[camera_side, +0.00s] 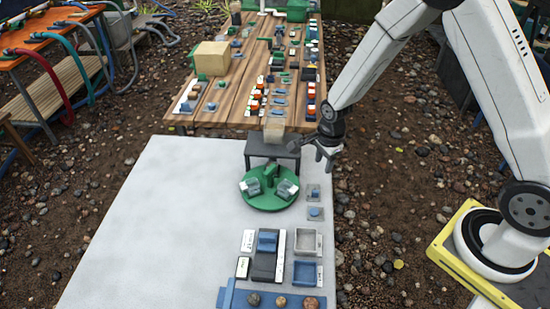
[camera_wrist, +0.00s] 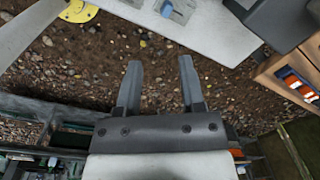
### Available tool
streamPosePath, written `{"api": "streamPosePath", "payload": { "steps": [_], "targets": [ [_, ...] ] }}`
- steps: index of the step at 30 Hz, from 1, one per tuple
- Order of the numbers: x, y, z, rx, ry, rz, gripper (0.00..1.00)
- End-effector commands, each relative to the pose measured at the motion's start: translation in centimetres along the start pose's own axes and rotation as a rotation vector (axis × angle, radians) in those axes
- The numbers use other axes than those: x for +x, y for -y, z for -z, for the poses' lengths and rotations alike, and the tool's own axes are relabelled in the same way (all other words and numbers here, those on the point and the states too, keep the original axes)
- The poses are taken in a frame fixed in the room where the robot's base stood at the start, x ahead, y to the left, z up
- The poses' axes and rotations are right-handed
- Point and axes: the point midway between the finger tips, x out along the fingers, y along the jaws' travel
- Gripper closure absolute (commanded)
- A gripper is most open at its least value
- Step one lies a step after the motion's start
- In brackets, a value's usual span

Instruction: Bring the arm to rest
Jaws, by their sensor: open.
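My gripper (camera_side: 326,154) hangs in the air at the right edge of the pale work table (camera_side: 150,220), beside a dark grey stand (camera_side: 272,150). In the wrist view my gripper (camera_wrist: 160,85) has its two grey fingers apart, with only pebbly ground showing between them. Nothing is held. My white arm reaches in from the right, bent high above the ground.
A green round turntable (camera_side: 268,203) with grey pieces stands on the pale table. Small trays (camera_side: 305,273) and a blue rack (camera_side: 235,298) sit nearer. A wooden table (camera_side: 220,110) crowded with parts lies behind. Pebbly ground (camera_side: 390,190) is open right of the tables.

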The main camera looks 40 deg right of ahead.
Motion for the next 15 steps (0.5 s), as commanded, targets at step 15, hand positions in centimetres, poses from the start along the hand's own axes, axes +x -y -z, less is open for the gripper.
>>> {"api": "streamPosePath", "payload": {
  "steps": [15],
  "targets": [
    [-7.7, -4.1, -0.3, -0.757, -0.017, 0.078, 0.5]
  ]
}}
